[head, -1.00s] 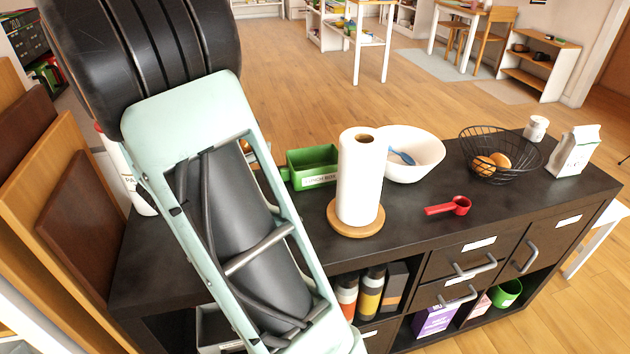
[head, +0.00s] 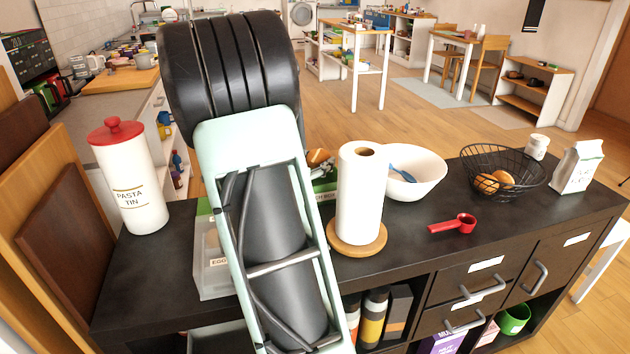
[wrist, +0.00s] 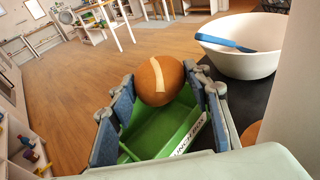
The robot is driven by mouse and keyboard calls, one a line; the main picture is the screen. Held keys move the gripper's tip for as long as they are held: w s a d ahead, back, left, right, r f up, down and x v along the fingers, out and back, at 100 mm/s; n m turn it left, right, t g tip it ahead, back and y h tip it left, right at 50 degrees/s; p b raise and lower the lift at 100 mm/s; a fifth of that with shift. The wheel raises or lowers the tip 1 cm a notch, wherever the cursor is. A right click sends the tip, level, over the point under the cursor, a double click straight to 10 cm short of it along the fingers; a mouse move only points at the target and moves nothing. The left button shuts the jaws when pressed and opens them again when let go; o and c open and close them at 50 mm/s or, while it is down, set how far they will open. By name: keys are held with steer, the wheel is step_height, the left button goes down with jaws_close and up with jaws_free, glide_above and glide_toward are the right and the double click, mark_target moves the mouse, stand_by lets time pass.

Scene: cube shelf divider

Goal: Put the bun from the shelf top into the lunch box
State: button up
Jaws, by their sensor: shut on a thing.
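A round brown bun (wrist: 160,82) with a pale stripe is held between the fingertips of my gripper (wrist: 159,77) in the wrist view. The bun also shows in the head view (head: 318,157), just past the right side of my arm, which hides the fingers there. The green lunch box (wrist: 150,138) stands open on the shelf top below the bun, and the part of its inside that shows is empty. The bun appears above the box's far part, apart from it. In the head view most of the lunch box (head: 324,186) is hidden by my arm and the paper towel roll.
A paper towel roll (head: 360,195) stands close right of the lunch box, with a white bowl (head: 420,172) behind it. A wire basket (head: 520,172) holds round brown items. A pasta tin (head: 130,185) and a clear egg box (head: 212,262) are at left. A red scoop (head: 455,224) lies right.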

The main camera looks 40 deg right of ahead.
steer(key=shift+f+b, duration=0.5)
steer(key=shift+f, duration=1.5)
steer(key=shift+f+b, duration=0.5)
steer(key=shift+b, duration=0.05)
steer(key=o, duration=1.1)
steer(key=shift+o, duration=0.2)
steer(key=shift+a+r+p, duration=0.15)
steer(key=shift+r+p, duration=0.7)
steer(key=p+v, duration=0.1)
steer(key=v, duration=1)
steer(key=shift+s+a+f, duration=0.15)
steer(key=shift+s+a, duration=0.05)
steer(key=shift+a, duration=0.15)
